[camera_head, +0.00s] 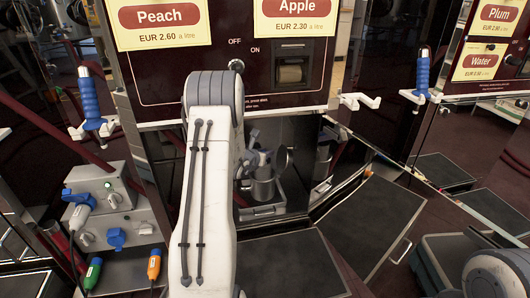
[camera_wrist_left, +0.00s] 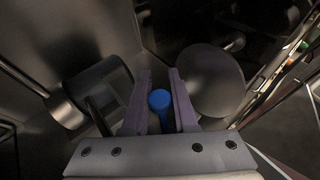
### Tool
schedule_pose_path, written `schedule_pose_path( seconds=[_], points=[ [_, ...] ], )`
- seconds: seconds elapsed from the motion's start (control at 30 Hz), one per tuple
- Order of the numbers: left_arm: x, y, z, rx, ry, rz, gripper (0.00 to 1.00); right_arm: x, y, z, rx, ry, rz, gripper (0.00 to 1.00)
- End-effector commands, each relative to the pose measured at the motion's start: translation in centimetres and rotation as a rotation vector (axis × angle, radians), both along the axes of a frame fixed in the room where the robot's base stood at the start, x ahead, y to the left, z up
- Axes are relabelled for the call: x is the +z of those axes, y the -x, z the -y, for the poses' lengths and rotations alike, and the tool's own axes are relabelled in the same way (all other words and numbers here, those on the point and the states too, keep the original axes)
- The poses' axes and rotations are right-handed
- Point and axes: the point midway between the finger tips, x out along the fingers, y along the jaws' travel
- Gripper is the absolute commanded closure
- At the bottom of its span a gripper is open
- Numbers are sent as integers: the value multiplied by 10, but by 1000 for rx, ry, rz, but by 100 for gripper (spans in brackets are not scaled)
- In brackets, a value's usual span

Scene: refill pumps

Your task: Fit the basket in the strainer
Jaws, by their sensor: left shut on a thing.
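My left gripper (camera_head: 258,158) is in the recess under the Apple panel, partly hidden by my own arm. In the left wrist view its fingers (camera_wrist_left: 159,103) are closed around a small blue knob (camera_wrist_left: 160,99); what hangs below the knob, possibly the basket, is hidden. A grey metal cylinder (camera_head: 263,188), perhaps the strainer, stands just below the gripper. A round dark disc (camera_wrist_left: 216,80), perhaps its lid, is right of the fingers in the wrist view. My right gripper is not in view.
A grey tray (camera_head: 262,211) lies under the cylinder. Dark mats (camera_head: 368,222) cover the lower area.

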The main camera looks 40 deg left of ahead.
Motion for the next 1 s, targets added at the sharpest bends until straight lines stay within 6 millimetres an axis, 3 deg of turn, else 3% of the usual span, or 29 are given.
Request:
schedule_pose_path(
  seconds=[1.0],
  points=[
    [-43, 0, 0, 0, 0, 1, 100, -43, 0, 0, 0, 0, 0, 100]
  ],
)
